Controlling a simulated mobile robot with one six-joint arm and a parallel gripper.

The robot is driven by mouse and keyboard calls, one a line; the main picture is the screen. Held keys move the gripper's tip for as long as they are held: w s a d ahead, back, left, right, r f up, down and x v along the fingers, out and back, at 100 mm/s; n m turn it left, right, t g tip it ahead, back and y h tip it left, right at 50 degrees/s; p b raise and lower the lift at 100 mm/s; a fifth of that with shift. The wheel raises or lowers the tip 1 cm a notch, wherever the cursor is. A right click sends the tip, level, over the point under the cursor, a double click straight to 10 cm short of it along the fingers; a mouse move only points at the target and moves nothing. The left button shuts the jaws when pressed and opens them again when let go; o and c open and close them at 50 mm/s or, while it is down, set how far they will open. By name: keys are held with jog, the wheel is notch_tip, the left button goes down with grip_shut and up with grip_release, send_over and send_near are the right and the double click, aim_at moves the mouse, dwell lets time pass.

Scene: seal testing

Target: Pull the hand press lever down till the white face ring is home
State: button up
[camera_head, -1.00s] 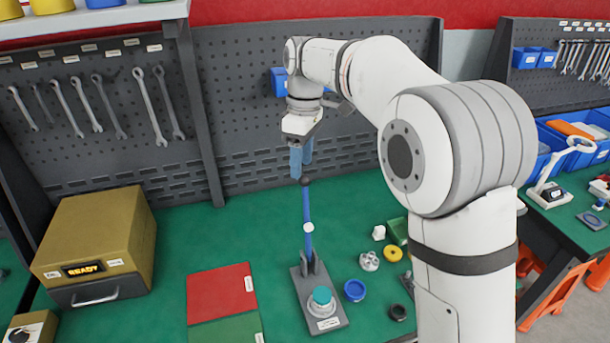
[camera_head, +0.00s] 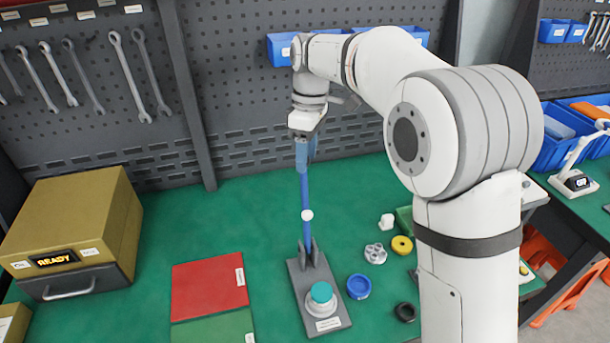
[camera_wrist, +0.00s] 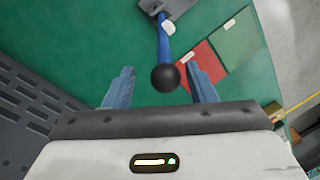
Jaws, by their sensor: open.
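The hand press (camera_head: 295,281) stands on the green bench with its blue lever (camera_head: 306,192) raised, close to upright. A teal-topped part (camera_head: 321,292) sits on a pale base at the front of the press; I cannot make out a separate white ring there. My gripper (camera_head: 305,152) is at the top of the lever. In the wrist view, my blue fingers (camera_wrist: 160,88) are apart, with the lever's black ball knob (camera_wrist: 165,78) between them and clear space on both sides. In the head view the fingers hide the knob.
A blue ring (camera_head: 358,286), a grey holed part (camera_head: 375,253), a yellow ring (camera_head: 402,245) and a black ring (camera_head: 405,311) lie right of the press. A red mat (camera_head: 209,286) lies left of it. A brown box (camera_head: 70,225) reading READY stands further left. A pegboard rises behind.

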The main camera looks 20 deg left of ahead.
jog(key=shift+s+a+f, duration=0.1)
jog(key=shift+s+f, duration=0.05)
jog(key=shift+f, duration=0.7)
jog(key=shift+s+a+f, duration=0.1)
jog(key=shift+s+f, duration=0.1)
jog(key=shift+f, duration=0.7)
jog(key=shift+s+a+f, duration=0.1)
jog(key=shift+s+f, duration=0.05)
jog(key=shift+f, duration=0.7)
grip_shut()
jog(key=shift+d, duration=0.2)
jog(key=shift+s, duration=0.1)
